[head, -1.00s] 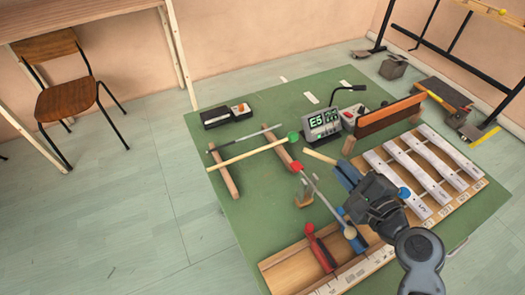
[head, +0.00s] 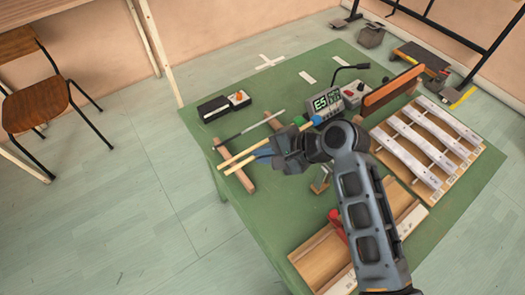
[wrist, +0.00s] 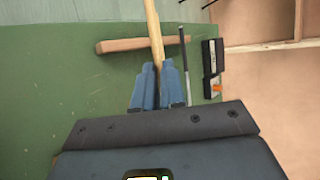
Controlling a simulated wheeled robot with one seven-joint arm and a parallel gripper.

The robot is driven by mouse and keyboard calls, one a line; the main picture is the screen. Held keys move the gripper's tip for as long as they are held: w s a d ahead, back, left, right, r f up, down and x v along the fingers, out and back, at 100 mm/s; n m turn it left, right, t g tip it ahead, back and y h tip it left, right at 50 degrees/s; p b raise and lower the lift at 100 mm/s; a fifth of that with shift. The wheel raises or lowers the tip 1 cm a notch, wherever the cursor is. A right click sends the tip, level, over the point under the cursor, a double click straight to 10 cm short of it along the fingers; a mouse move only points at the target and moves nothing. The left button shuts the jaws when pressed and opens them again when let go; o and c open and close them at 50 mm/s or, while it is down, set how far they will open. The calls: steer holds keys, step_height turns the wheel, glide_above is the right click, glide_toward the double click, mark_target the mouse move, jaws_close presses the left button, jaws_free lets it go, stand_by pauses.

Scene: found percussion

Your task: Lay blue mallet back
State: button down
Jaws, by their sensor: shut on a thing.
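The blue mallet has a blue head (head: 317,119) and a pale wooden handle (wrist: 153,30). My gripper (head: 285,152) is shut on its handle; the blue fingers also show in the wrist view (wrist: 159,85). The handle reaches over a wooden rest bar (wrist: 125,45); I cannot tell whether it touches it. In the head view, the green-headed mallet (head: 252,150) lies across the two rest bars, close beside the blue one. A grey rod (head: 243,130) lies on its far side. My gripper hides part of the right-hand bar.
A black box (head: 212,107) and a display unit (head: 328,103) stand farther back on the green mat (head: 262,210). White metal bars (head: 425,140) on a wooden frame lie to the right. A wooden tray (head: 322,262) with a red tool is in front.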

steer(key=shift+s+d+r, duration=0.1)
steer(key=shift+d, duration=0.05)
steer(key=shift+f+b, duration=1.5)
steer(key=shift+f, duration=1.65)
steer(key=shift+f, duration=0.3)
steer(key=c, duration=1.1)
jaws_free()
steer(key=v, duration=0.7)
steer(key=shift+s+d+r, duration=0.1)
steer(key=shift+d+r, duration=0.15)
